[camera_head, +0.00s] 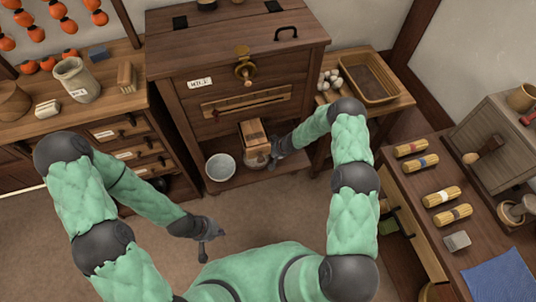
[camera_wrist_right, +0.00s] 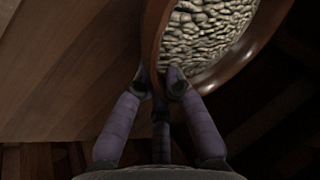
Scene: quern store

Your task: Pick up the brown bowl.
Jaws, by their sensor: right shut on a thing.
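The brown bowl (camera_wrist_right: 157,35) fills the upper middle of the right wrist view, its inside full of pale, lumpy grain-like pieces. My right gripper (camera_wrist_right: 165,82) is shut on its rim, with fingers on both sides of the wall. In the head view the bowl (camera_head: 256,161) is under the wooden spout of the cabinet, partly hidden by the spout. My right gripper (camera_head: 277,151) reaches it from the right there. I cannot tell whether the bowl touches the shelf. My left gripper (camera_head: 211,246) hangs over the floor, empty, its fingers apart.
A white bowl (camera_head: 220,167) stands on the low shelf left of the spout (camera_head: 253,134). The wooden cabinet (camera_head: 190,65) rises behind. A side table with a basket (camera_head: 370,78) stands right of it. A table with several grain bundles (camera_head: 447,195) is at far right. The middle floor is clear.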

